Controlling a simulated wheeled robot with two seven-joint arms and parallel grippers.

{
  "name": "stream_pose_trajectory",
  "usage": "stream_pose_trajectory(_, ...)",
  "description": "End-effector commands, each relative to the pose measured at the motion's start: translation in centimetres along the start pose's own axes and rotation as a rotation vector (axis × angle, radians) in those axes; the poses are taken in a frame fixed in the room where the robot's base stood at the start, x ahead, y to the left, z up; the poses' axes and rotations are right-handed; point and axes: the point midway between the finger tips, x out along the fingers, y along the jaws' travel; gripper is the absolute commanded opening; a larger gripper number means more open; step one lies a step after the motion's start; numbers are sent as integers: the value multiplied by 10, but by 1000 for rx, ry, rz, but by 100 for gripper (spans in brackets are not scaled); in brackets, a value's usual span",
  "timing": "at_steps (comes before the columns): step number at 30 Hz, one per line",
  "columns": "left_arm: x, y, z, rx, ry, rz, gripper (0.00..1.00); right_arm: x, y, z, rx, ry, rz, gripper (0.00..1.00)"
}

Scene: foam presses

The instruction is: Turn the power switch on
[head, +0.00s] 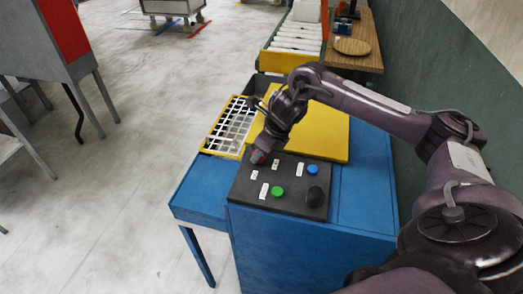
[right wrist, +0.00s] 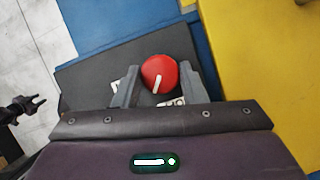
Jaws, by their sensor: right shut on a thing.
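The power switch is a red round knob (right wrist: 159,74) with a white pointer line, on the dark control panel (head: 240,186). It also shows in the head view (head: 258,157), partly hidden by my gripper. My right gripper (right wrist: 160,88) is shut on the red knob, one finger on each side of it. In the head view my right gripper (head: 264,151) reaches down to the panel's far left corner. A dark forked gripper, my left one (right wrist: 35,108), shows at the left edge of the right wrist view, its fingers apart and empty.
The panel also has a green button (head: 277,192), a blue button (head: 312,169), a black knob (head: 315,196) and small white labels. Open floor is at left.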

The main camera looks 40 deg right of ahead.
Motion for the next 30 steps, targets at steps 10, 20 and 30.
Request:
stream_pose_trajectory(10,-14,0,-1,0,0,0,36,-3,2,3,302,-3,-126,15)
stream_pose_trajectory(20,-40,-1,-4,0,0,0,36,-5,4,5,581,-3,-240,15)
stream_pose_trajectory(30,-63,-1,-6,0,0,0,36,-4,4,5,782,-4,-323,15)
